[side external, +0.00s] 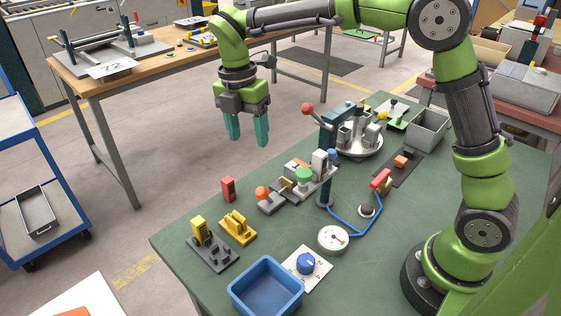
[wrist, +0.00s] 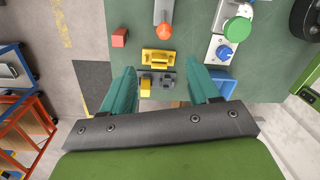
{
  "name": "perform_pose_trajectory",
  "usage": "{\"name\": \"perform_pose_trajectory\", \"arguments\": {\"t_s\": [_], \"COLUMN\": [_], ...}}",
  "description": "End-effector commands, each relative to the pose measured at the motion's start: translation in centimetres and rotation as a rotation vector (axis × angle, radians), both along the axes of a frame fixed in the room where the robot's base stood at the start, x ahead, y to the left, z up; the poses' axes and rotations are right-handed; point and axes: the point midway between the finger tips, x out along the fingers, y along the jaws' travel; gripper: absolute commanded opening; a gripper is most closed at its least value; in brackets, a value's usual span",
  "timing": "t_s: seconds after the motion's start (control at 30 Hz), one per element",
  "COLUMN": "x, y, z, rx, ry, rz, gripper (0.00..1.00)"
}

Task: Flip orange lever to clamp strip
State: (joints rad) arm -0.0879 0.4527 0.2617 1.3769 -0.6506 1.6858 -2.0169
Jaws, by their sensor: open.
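An orange rounded knob (side external: 262,193) sits at the near end of a grey fixture on the green table in the side view. It looks like the orange lever's end, and it also shows at the top of the wrist view (wrist: 165,31). The fixture (side external: 285,192) carries a green knob (side external: 303,176) and small blocks. I cannot clearly make out a strip in it. My gripper (side external: 247,140) hangs high, fingers down and apart, with nothing between them. In the wrist view, its teal fingers (wrist: 160,78) are spread, with the orange knob beyond them.
Near the fixture are a red block (side external: 228,188), a yellow piece (side external: 237,227), a yellow-and-grey piece (side external: 208,243), a blue bin (side external: 265,289), a blue dial (side external: 306,264) and a gauge (side external: 333,238). A post with a red ball (side external: 307,109) stands behind.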

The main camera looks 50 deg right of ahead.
Motion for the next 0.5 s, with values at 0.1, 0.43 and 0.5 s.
{"name": "perform_pose_trajectory", "arguments": {"t_s": [0.1,0.43,0.5], "x": [0.2,-0.5,-0.6], "y": [-0.2,-0.4,-0.5], "z": [1.3,-0.1,-1.2], "rx": [0.001,0.011,0.010], "ry": [0.010,0.043,0.043], "rz": [0.177,0.318,0.318], "gripper": [0.60,0.60,0.60]}}
